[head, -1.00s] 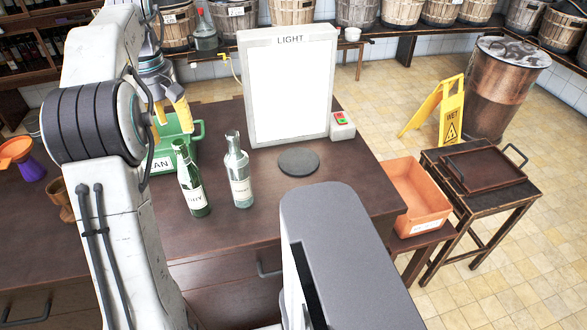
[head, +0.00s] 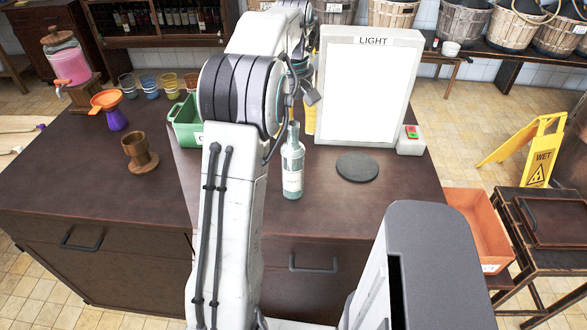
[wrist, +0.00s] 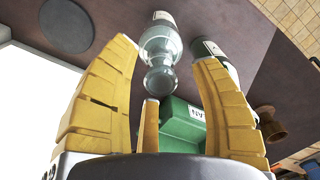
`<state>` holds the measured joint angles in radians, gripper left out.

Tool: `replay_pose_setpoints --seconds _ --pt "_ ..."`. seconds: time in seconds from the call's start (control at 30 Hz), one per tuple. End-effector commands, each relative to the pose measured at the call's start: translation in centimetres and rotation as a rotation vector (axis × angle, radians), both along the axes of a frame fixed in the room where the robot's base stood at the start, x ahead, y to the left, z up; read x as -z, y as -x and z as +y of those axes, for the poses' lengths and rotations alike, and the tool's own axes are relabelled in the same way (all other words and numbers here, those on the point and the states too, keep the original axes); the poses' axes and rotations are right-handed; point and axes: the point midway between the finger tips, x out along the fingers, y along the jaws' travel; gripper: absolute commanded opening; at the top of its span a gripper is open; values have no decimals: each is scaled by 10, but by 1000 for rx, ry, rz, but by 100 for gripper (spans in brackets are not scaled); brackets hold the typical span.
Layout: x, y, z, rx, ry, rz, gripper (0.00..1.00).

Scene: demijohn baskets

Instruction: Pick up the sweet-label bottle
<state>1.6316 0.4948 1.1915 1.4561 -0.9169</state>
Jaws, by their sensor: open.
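A clear glass bottle (head: 292,172) with a pale label stands upright on the dark counter (head: 345,215) beside my arm. In the wrist view the clear bottle (wrist: 160,42) lies between my gripper's tips, its neck toward me. I cannot tell whether my fingers reach around it. A dark green bottle (wrist: 229,70) with a white label stands beside it, partly behind the right finger; my arm hides it in the head view. Neither label is readable, so I cannot tell which is sweet. My gripper (wrist: 163,54) is open, its yellow fingers spread and holding nothing.
A lit panel (head: 368,90) stands behind the clear bottle, with a dark round disc (head: 357,167) in front of it. A green bin (head: 184,122) is left of my arm. A wooden goblet (head: 139,152) and orange funnel (head: 106,101) stand farther left. The front counter is clear.

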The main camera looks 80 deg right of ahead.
Motion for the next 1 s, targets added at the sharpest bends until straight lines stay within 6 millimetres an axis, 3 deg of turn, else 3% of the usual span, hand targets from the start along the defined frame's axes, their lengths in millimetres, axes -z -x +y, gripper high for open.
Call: replay_pose_setpoints --seconds 0.23,0.6,1.0 --pt "23 0 1 0 0 0 58" --pt "26 0 1 0 0 0 58" --pt "26 0 1 0 1 1 23"
